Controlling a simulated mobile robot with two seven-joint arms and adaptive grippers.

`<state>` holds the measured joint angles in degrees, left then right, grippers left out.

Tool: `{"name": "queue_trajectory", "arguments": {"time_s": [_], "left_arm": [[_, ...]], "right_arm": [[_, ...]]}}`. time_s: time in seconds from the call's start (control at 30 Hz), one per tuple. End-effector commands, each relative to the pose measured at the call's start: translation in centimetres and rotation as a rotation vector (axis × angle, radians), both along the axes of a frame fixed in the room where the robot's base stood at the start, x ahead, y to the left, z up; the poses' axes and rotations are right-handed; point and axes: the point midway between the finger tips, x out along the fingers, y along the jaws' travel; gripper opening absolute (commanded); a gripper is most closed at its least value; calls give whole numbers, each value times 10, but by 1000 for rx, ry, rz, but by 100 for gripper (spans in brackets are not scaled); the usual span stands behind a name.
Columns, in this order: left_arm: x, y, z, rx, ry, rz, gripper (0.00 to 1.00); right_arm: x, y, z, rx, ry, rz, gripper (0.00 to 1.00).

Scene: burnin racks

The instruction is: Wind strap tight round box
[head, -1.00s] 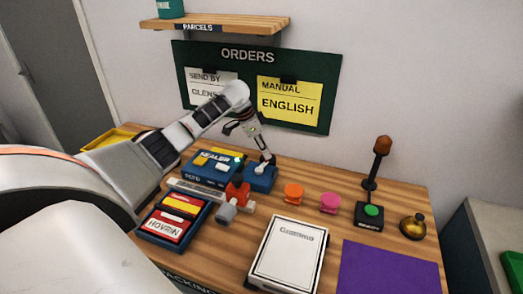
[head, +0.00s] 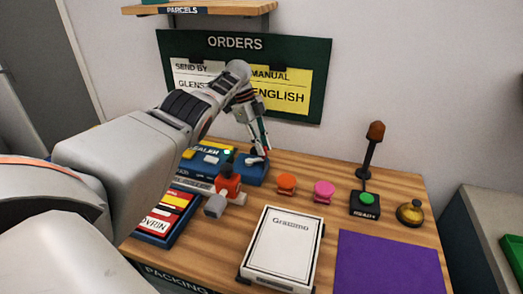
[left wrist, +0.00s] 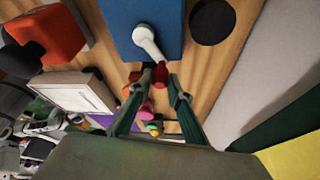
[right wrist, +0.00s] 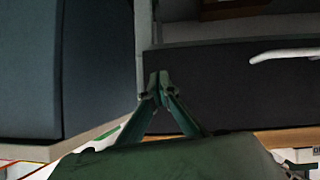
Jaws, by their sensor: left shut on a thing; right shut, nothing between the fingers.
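The white box (head: 282,243) marked Grammo lies flat on the table, front middle. A blue sealer (head: 183,170) stands at the back left, with a blue block (head: 252,175) at its right end bearing a white lever (left wrist: 147,42). In the left wrist view, the lever ends in a red knob (left wrist: 160,76). My left gripper (head: 263,150) reaches down to the lever and is shut on its red knob. A red-orange device with a grey end (head: 228,183) stands in front of the sealer. I cannot make out a strap on the box. My right gripper (right wrist: 158,84) is shut and empty.
Orange (head: 286,184) and pink (head: 324,191) spools, a green button (head: 365,199), an amber lamp (head: 375,132) and a brass bell (head: 410,212) stand at the back right. A purple mat (head: 390,265) lies front right. A blue tray (head: 165,240) holds cards at left.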

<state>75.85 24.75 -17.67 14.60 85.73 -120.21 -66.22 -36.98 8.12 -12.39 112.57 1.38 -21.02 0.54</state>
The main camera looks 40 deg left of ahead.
Motion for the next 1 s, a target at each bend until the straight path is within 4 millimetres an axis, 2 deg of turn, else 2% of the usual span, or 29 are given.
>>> {"name": "queue_trajectory", "arguments": {"time_s": [0.1,0.73,1.0], "left_arm": [[-1,-2,-2,0,1,-44,0],[-10,-8,-4,4,2,-264,0],[-13,-9,-2,3,3,-335,0]], "right_arm": [[-4,-1,-14,-2,11,-1,0],[-14,-2,-56,-2,40,-5,0],[-12,-3,-58,-11,33,-3,0]]}}
